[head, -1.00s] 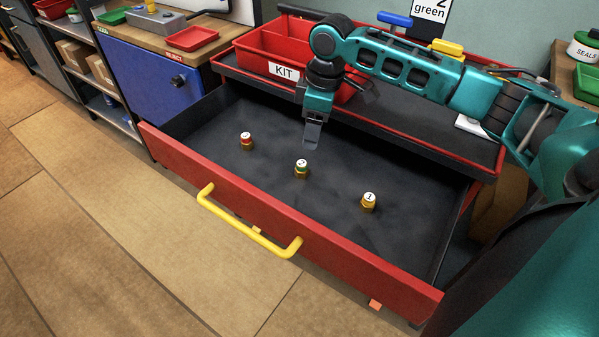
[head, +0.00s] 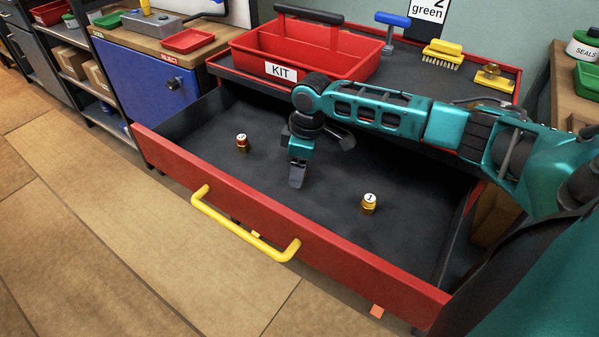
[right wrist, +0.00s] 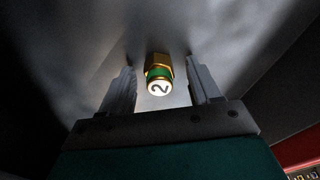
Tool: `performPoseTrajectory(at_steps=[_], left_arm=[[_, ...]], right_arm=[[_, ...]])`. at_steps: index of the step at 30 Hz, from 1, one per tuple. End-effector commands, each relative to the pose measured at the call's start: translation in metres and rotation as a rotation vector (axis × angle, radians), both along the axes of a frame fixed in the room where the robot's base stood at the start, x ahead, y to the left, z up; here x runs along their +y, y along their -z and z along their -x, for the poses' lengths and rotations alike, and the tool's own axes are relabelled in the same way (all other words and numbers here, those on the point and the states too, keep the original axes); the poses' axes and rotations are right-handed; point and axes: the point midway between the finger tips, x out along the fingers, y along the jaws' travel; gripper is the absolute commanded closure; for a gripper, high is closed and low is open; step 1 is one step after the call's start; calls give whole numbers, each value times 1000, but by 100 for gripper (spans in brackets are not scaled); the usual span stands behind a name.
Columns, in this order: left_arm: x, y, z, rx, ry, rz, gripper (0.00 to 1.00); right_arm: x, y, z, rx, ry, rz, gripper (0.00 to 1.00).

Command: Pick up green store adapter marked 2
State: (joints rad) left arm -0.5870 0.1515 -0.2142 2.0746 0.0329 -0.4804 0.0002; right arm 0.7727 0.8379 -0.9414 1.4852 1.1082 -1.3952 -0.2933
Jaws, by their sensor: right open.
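The green store adapter marked 2 (right wrist: 158,75) shows in the right wrist view as a brass fitting with a green band and a white cap. It lies between the two fingers of my right gripper (right wrist: 160,90), with a gap on each side. My right gripper (head: 297,182) is open and points down into the drawer in the head view, where it hides the adapter. My left gripper is not in view.
The open red drawer (head: 330,262) also holds a red-banded adapter (head: 242,143) to the left and an adapter marked 1 (head: 369,204) to the right. A red KIT tote (head: 345,62), a brush (head: 442,55) and a blue-handled tool (head: 391,22) stand on top behind.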

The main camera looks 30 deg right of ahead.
Motion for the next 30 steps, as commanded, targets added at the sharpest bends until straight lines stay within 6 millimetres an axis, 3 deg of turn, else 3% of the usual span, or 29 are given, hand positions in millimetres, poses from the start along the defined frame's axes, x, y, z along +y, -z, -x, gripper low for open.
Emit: performPoseTrajectory(at_steps=[3, 22, 30], left_arm=[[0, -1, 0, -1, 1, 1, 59], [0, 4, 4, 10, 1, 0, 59], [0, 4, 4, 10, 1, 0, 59]], right_arm=[[0, -1, 0, 0, 0, 0, 39], [0, -1, 0, 0, 0, 0, 99], [0, -3, 0, -1, 0, 0, 100]])
